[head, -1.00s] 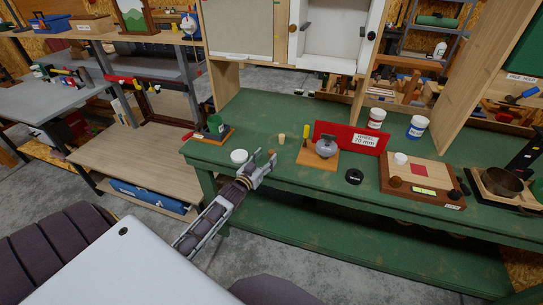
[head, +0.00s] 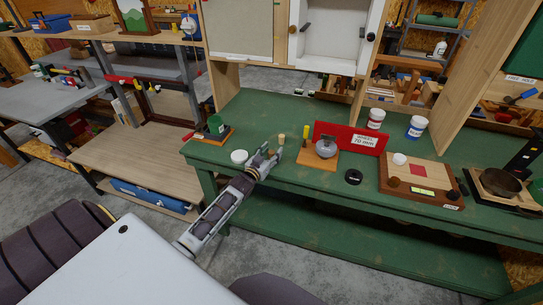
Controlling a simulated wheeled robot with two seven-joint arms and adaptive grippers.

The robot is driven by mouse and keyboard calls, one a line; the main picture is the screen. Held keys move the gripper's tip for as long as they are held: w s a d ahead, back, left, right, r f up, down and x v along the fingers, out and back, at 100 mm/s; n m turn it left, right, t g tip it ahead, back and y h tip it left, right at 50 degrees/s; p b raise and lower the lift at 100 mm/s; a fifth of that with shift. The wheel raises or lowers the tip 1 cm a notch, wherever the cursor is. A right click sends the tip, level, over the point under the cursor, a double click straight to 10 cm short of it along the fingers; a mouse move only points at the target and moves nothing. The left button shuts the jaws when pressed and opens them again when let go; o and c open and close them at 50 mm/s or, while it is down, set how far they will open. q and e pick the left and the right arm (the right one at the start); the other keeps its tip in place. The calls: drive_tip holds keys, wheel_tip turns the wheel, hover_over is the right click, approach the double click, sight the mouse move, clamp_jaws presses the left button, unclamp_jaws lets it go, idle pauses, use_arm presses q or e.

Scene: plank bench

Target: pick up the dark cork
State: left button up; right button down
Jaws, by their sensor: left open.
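My left gripper (head: 271,153) is open over the front left part of the green bench, its fingers pointing away from me. A small brown patch, seemingly the dark cork (head: 270,153), shows between or just beyond its fingertips. It is mostly hidden, and I cannot tell whether the fingers touch it. A pale cork (head: 281,138) stands upright just behind the fingertips. My right gripper is out of view.
A white lid or dish (head: 239,156) lies left of the gripper. To the right are a wooden board (head: 317,159) with a grey round object, a red sign (head: 336,136) and a black ring (head: 354,176).

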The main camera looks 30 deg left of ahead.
use_arm(q)
drive_tip(key=shift+c, duration=0.2)
idle(0.3)
drive_tip(key=c, duration=0.8)
